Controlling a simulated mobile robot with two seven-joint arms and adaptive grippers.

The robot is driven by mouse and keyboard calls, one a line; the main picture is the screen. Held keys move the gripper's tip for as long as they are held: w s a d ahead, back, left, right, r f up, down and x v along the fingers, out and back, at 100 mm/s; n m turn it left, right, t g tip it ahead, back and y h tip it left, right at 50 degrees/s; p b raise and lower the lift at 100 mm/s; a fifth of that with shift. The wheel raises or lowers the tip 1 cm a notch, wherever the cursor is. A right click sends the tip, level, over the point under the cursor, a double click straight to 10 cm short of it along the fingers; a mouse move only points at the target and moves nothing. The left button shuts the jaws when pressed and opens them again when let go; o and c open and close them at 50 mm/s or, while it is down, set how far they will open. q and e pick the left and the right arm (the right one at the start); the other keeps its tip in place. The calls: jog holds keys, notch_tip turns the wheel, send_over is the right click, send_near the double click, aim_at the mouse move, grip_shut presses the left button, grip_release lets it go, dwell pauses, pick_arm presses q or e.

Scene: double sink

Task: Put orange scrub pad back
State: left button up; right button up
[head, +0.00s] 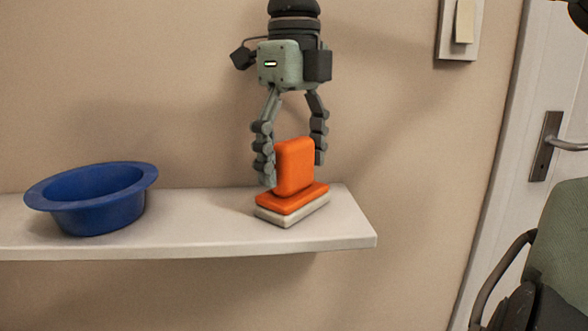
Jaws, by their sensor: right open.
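The orange scrub pad (294,168) has an upright orange block on a flat orange layer, with a whitish layer underneath. It rests near the right end of the white shelf (200,222). My right gripper (293,160) comes down from above with its fingers pointing down. The fingers are spread on either side of the upright block, and its left finger overlaps the block's left edge in the picture. I cannot tell whether either finger touches it. My left gripper is not in view.
A blue bowl (92,212) stands on the shelf at the left, with bare shelf between it and the pad. The wall is close behind. A white door with a metal handle (546,146) is at the right, and a wall switch (462,22) is at the top.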

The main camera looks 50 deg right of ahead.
notch_tip(320, 180, up, 10)
jog(key=shift+f+p, duration=0.1)
jog(key=shift+p, duration=0.3)
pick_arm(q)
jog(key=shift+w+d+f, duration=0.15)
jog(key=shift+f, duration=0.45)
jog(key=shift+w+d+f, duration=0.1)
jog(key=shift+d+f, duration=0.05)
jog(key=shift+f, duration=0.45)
pick_arm(e)
jog(key=shift+r, duration=0.45)
